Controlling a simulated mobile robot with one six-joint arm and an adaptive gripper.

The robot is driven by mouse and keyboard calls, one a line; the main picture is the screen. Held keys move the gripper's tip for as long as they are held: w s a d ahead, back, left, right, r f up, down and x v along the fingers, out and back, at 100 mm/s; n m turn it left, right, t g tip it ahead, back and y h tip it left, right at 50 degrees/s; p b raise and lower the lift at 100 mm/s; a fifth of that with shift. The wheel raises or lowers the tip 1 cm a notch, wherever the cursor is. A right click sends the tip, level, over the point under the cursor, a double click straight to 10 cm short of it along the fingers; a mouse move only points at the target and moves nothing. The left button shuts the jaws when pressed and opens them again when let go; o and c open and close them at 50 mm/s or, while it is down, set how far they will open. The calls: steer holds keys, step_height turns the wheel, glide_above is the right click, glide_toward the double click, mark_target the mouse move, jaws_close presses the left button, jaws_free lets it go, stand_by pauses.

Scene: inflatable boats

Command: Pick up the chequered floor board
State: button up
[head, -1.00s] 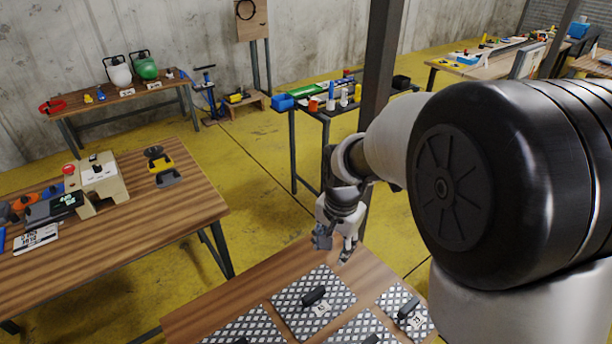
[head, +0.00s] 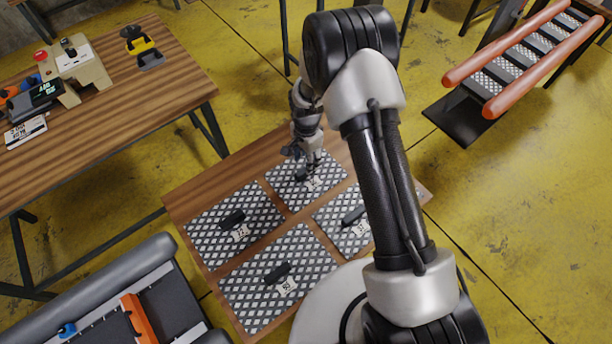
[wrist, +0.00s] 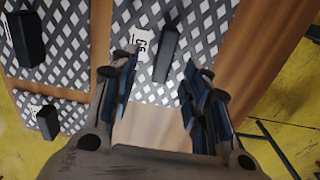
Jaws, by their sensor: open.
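Several grey chequered floor boards, each with a black handle and a white label, lie flat on a wooden table. My gripper (head: 308,162) is over the back board (head: 287,196). In the wrist view my open gripper (wrist: 163,72) points at the black handle (wrist: 166,52) of a chequered board (wrist: 205,25). The handle lies ahead between the two fingertips, and no contact shows. The label (wrist: 143,42) is beside it, partly covered by the left finger. Other boards are at the left (head: 232,223), front (head: 278,278) and right (head: 345,222); my arm partly hides the right one.
The wooden table (head: 190,195) has narrow bare strips around the boards. A second wooden table (head: 120,110) with devices stands at the left. A grey inflatable boat (head: 125,272) is at the front left.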

steer(key=f, duration=0.2)
steer(key=f+b, duration=0.1)
steer(key=f, duration=0.2)
steer(key=w+f+b, duration=0.1)
steer(key=f, duration=0.2)
steer(key=shift+r, duration=0.1)
steer(key=shift+c, duration=0.5)
jaws_close()
